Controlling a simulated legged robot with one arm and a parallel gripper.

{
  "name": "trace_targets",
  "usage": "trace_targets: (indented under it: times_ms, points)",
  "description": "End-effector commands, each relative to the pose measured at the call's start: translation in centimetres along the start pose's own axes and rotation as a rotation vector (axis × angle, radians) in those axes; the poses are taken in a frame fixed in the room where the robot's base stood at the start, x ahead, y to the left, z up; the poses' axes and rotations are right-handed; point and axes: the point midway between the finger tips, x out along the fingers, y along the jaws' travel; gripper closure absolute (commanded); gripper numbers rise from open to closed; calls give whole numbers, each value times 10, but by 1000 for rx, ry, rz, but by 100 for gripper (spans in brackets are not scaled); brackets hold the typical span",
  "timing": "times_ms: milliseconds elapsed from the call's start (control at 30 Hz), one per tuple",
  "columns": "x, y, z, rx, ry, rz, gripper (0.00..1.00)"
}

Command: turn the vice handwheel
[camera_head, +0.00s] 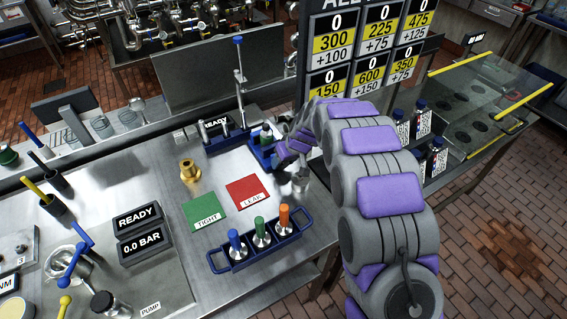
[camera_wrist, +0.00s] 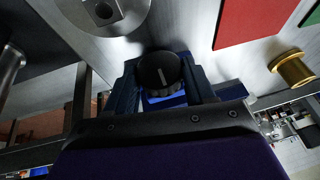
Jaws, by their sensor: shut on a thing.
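The vice handwheel, a round black knob (camera_wrist: 160,72) with a pale line on its face, sits between my fingers in the wrist view. My gripper (camera_wrist: 163,78) is shut on it, with one dark finger on each side. A bright blue part, apparently of the vice, shows just below the knob. In the head view the blue vice (camera_head: 262,152) stands at the bench's back right. My gripper (camera_head: 284,158) reaches it from the right; my arm and gripper hide the handwheel there.
A red LEAK mat (camera_head: 246,186) and a green TIGHT mat (camera_head: 203,208) lie near the vice, with a brass fitting (camera_head: 190,172) behind. A blue rack (camera_head: 215,262) with coloured-topped pieces stands in front. A READY box (camera_head: 138,217) is at left.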

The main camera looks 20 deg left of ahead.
Motion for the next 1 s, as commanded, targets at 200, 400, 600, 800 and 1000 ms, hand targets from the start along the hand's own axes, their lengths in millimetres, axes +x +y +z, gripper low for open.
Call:
trace_targets:
  times_ms: [200,400,600,800,1000]
  points:
    - [4,7,-1,69,9,-160,77]
    - [4,12,-1,142,11,-334,76]
    - [6,14,1,215,7,-511,77]
    - [8,18,2,284,5,-678,77]
    - [9,20,4,344,6,-818,76]
